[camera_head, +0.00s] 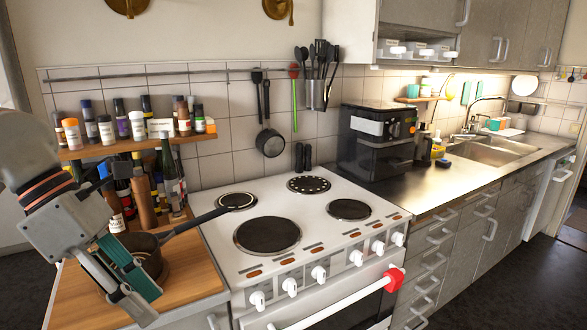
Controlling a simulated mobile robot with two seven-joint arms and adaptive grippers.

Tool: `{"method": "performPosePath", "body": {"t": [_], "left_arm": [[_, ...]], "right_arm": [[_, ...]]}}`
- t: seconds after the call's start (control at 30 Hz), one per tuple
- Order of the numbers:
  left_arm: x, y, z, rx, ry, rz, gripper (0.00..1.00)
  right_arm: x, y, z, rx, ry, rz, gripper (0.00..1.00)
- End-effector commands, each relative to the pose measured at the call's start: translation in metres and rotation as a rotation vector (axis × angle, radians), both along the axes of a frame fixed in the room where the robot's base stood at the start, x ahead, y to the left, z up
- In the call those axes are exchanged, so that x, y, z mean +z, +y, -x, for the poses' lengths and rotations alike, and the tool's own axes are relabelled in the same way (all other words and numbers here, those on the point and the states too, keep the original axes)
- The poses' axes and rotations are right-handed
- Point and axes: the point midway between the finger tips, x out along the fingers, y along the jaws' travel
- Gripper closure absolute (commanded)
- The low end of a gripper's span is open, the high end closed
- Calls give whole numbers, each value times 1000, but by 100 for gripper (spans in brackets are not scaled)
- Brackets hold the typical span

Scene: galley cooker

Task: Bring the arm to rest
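My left gripper (128,245) comes in from the left, over the wooden counter beside the cooker. Its fingers look spread apart, one low with a teal pad and one higher near the bottles, and I see nothing held between them. A dark saucepan (150,256) sits on the wooden counter just behind the lower finger, which hides part of it. The pan's long handle points right toward the cooker. I cannot tell whether the finger touches the pan. My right gripper is not in view.
The white cooker (320,237) has bare hotplates and a red item (393,279) on its oven handle. Bottles (170,165) and a spice shelf (135,145) stand close behind my gripper.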

Motion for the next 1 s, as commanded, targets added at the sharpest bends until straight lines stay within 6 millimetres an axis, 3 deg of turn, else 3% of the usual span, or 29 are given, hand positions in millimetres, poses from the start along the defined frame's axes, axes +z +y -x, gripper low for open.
{"method": "performPosePath", "body": {"t": [0.23,0.4,0.53,0.63,0.77,0.87,1.0], "left_arm": [[-22,-90,21,-86,199,363,68],[-15,-144,30,-47,384,682,68],[-3,-169,23,48,544,930,68],[3,-178,8,160,675,1113,68],[-2,-176,-23,356,853,1336,68],[-21,-165,-51,544,991,1489,68],[-74,-137,-87,862,1184,1666,68]], "right_arm": [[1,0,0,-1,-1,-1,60],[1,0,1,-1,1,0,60],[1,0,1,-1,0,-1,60],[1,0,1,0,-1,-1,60],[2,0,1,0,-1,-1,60],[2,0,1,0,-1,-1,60],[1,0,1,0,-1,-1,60]]}}
